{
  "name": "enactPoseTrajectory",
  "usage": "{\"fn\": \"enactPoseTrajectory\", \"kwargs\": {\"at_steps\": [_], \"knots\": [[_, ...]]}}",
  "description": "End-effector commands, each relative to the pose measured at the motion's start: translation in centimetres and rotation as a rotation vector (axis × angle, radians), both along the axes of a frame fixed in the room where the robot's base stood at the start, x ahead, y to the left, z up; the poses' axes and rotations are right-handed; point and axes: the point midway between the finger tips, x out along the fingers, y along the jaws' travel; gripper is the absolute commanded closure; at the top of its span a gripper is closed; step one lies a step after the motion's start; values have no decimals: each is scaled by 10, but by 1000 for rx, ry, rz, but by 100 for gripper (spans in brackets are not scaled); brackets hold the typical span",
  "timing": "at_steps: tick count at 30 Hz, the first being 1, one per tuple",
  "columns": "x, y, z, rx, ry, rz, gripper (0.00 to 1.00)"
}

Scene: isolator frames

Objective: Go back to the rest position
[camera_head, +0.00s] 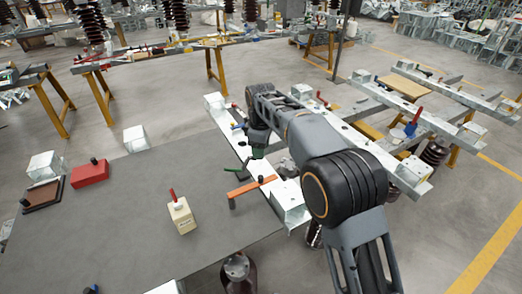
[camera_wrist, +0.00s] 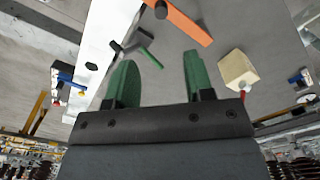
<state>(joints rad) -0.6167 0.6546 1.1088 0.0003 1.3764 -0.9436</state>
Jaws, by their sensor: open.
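My gripper (camera_head: 258,152) is at the end of my arm, low over the galvanized beam at the right edge of the grey table (camera_head: 130,235). In the wrist view its two green fingers (camera_wrist: 160,78) stand wide apart with nothing between them. My arm hides part of the beam.
A cream container with a red top (camera_head: 181,216), a red box (camera_head: 90,174), a brown tray (camera_head: 43,195) and metal blocks (camera_head: 45,166) stand on the table. Metal beams (camera_head: 395,160) lie on the right. Open floor (camera_head: 165,95) lies behind the table.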

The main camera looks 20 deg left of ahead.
Motion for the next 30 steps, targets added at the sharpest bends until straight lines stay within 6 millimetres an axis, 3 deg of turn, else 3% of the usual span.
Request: {"fn": "enactPoseTrajectory", "kwargs": {"at_steps": [14,16,19,23,26,30], "knots": [[2,1,0,8,-10,-65,52],[2,1,-11,12,-14,-155,52],[-14,-11,-38,-10,12,-312,52],[-34,-54,-37,-4,6,-548,52],[-54,-102,-28,15,-9,-748,52],[-96,-175,-17,59,-42,-1030,52]]}}
